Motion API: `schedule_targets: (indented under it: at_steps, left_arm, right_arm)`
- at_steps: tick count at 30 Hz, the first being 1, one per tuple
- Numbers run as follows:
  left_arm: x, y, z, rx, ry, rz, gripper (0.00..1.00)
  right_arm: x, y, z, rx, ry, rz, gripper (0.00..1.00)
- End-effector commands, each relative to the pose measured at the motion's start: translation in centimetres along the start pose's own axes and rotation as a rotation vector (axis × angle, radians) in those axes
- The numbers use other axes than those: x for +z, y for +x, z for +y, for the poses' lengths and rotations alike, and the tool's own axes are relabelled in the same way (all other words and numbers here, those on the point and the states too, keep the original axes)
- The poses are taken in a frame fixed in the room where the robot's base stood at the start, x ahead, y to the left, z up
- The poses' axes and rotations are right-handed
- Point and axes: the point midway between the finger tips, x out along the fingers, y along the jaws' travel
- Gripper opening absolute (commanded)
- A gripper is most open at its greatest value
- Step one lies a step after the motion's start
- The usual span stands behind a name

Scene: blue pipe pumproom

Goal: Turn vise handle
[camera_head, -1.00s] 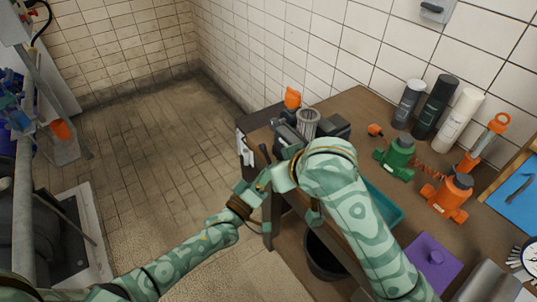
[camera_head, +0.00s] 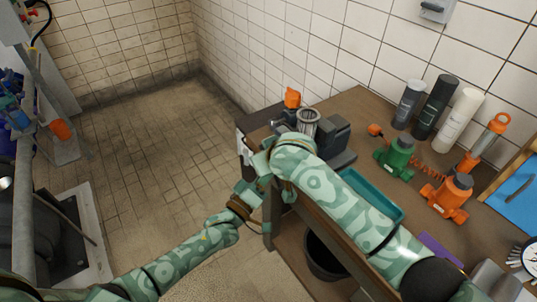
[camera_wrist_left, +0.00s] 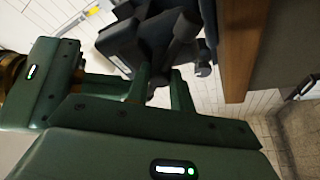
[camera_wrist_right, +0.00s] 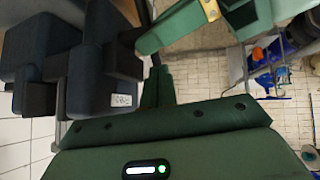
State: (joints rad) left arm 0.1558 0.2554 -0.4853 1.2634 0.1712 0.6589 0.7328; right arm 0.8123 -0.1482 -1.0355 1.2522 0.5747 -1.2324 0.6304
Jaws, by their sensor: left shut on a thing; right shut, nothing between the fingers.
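The dark grey vise (camera_head: 332,138) stands at the near left corner of the bench; my right arm hides part of it. It also shows dark in the left wrist view (camera_wrist_left: 150,40) and at the left of the right wrist view (camera_wrist_right: 75,75). My left gripper (camera_wrist_left: 158,92) is shut on the dark vise handle at the vise's front; the grasp itself is partly hidden. My right gripper (camera_wrist_right: 157,88) is shut and empty, close beside the vise and my left gripper. A thin dark rod, apparently part of the handle (camera_wrist_right: 146,18), shows just beyond its fingertips.
On the bench are a teal tray (camera_head: 372,199), a green device (camera_head: 395,157), an orange device (camera_head: 447,198) and several bottles (camera_head: 433,107). A metal cup (camera_head: 308,121) stands by the vise. A dark bucket (camera_head: 325,257) is under the bench. The floor to the left is clear.

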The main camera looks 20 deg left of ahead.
Motion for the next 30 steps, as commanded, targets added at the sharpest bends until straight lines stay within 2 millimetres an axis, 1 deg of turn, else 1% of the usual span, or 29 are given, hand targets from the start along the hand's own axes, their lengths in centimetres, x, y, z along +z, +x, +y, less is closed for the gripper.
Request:
schedule_targets:
  at_steps: [1, 13, 18, 25, 26, 27, 28, 30]
  left_arm:
    - [-0.1, 0.5, 0.5, 0.011, -0.002, 0.004, 0.00]
    - [-0.1, 0.5, 0.5, 0.011, -0.002, 0.004, 0.00]
    - [-0.1, 0.5, 0.5, 0.012, -0.002, 0.005, 0.00]
    - [-0.1, 0.5, 0.6, 0.015, -0.002, 0.005, 0.00]
    - [-0.1, 0.5, 0.6, 0.015, -0.002, 0.004, 0.31]
    - [-0.1, 0.5, 0.6, 0.015, -0.002, 0.004, 0.42]
    - [-0.1, 0.4, 0.6, 0.014, -0.002, 0.004, 0.45]
    - [-0.1, 0.3, 0.4, 0.011, -0.001, 0.003, 0.45]
  right_arm:
    - [-0.1, 0.2, 0.1, 0.001, -0.001, 0.000, 0.00]
    - [0.0, 0.5, 0.0, 0.001, 0.000, 0.001, 0.00]
    - [-0.1, 1.5, -0.1, 0.000, 0.003, -0.002, 0.00]
    - [0.0, 1.6, 0.1, 0.002, 0.001, -0.002, 0.00]
    - [0.0, 1.6, 0.1, 0.002, 0.001, -0.003, 0.00]
    - [0.0, 1.6, 0.1, 0.003, 0.001, -0.003, 0.00]
    - [0.0, 1.6, 0.1, 0.003, 0.001, -0.003, 0.00]
    - [0.1, 1.6, 0.2, 0.004, 0.001, -0.004, 0.00]
